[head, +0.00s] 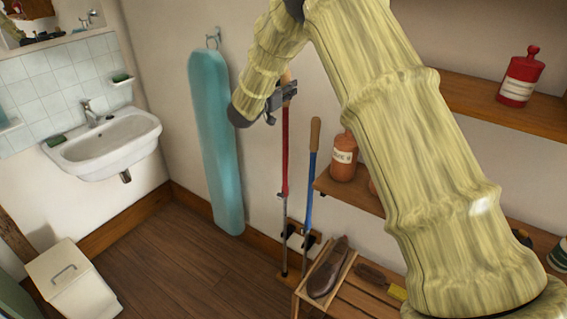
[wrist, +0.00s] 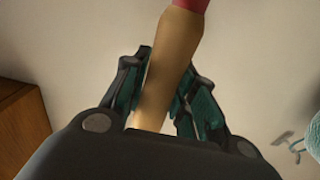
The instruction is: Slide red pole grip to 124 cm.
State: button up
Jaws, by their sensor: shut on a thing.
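The red pole (head: 285,155) stands upright against the wall, with a red upper shaft and a thin metal lower shaft. Its tan grip (head: 287,76) is at the top. My gripper (head: 283,94) is at the top of the pole and shut on the tan grip. In the wrist view the tan grip (wrist: 172,60) runs between the two fingers of my gripper (wrist: 165,90), with a bit of the red shaft (wrist: 192,4) beyond it. Any length marks on the pole are too small to read.
A blue pole (head: 311,185) with a tan grip stands just right of the red one. A teal ironing board (head: 215,150) hangs to the left. A slatted bench (head: 345,300) with a brown shoe-like object (head: 327,268) is below right. Shelves (head: 350,188) with bottles are at right.

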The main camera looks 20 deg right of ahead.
jog(key=shift+r+p, duration=1.25)
jog(key=shift+r, duration=1.25)
jog(key=o, duration=1.2)
jog(key=shift+c, duration=0.2)
jog(key=p+v, duration=0.1)
jog(key=v, duration=0.9)
